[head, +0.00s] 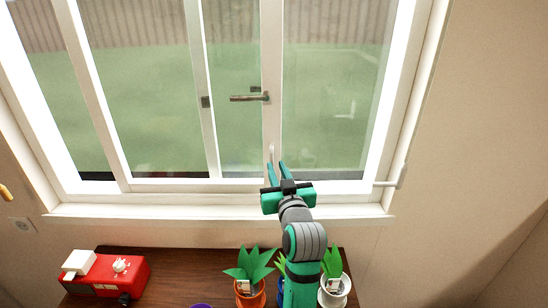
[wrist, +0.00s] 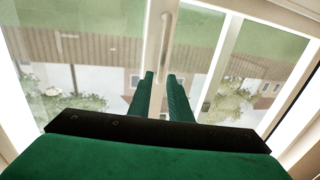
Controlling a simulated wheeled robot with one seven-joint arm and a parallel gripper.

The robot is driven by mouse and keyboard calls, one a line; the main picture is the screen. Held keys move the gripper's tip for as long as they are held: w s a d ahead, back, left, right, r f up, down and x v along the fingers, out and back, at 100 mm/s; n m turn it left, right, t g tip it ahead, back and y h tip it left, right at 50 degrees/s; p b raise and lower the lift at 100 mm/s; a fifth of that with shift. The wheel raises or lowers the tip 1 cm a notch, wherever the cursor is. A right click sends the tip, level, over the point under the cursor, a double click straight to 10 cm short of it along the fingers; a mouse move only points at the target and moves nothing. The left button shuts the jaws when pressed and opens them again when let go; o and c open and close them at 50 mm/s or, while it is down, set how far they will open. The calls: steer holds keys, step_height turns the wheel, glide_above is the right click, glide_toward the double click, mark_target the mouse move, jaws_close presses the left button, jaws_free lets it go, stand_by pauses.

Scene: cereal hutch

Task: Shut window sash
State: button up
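The window has white-framed glass panels. A white upright stile (head: 272,60) near its middle carries a dark metal lever handle (head: 250,97). A second upright stile (head: 198,60) stands to its left with a small dark catch, and a strip of glass or opening lies between them; I cannot tell which. A slim pale pull handle (wrist: 165,47) is on the middle stile, just beyond my fingertips. My gripper (head: 276,164) is raised in front of the lower part of that stile. Contact with the stile is unclear.
A white sill (head: 150,212) runs below the window. A brown wooden top (head: 185,270) below it holds a red box-like thing (head: 110,273) at left and potted plants (head: 250,275) close around my arm. The wall at right is bare.

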mark_target(272, 158)
steer(key=shift+x, duration=3.45)
steer(key=shift+c, duration=0.4)
jaws_close()
